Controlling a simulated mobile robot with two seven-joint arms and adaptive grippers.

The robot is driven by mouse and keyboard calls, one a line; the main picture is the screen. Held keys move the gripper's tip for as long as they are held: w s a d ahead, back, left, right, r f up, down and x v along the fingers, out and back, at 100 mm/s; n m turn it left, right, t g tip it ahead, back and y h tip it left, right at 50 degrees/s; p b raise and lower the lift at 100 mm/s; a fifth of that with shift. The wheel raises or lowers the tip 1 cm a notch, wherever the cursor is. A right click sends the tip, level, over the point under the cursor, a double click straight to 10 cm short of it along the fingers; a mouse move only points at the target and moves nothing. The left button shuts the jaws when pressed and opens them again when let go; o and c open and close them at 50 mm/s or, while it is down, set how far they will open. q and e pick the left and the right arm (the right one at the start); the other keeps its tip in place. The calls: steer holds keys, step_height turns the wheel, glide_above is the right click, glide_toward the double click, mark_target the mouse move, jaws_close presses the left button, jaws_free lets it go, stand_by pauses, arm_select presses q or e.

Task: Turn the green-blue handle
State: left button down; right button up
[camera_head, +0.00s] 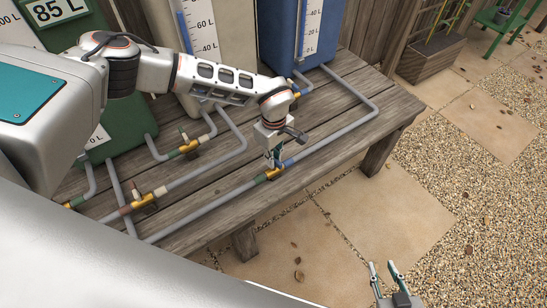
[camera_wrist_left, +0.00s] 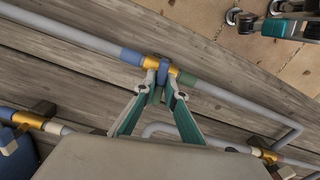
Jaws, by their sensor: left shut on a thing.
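The green-blue valve (camera_head: 275,173) is a brass fitting on a grey pipe near the table's front edge, with a green band on one side and a blue band on the other. In the left wrist view the same brass valve (camera_wrist_left: 152,63) shows its blue band at left and green band at right. My left gripper (camera_head: 276,156) is over it, its fingers (camera_wrist_left: 162,80) closed around the small handle, which they largely hide. My right gripper (camera_head: 385,270) is open and empty over the ground at the lower right; it also shows in the left wrist view (camera_wrist_left: 258,22).
Other brass valves (camera_head: 188,147) and (camera_head: 152,195) sit on nearby pipes of the wooden table (camera_head: 335,115). A green, a pale and a blue tank (camera_head: 331,40) stand behind. Paving and gravel (camera_head: 450,190) at right are free.

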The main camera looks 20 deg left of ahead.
arm_select(q)
steer(key=shift+m, duration=0.8)
steer(key=c, duration=2.1)
jaws_free()
steer(key=shift+r, duration=0.3)
step_height(320, 180, up, 11)
steer(key=shift+r, duration=0.2)
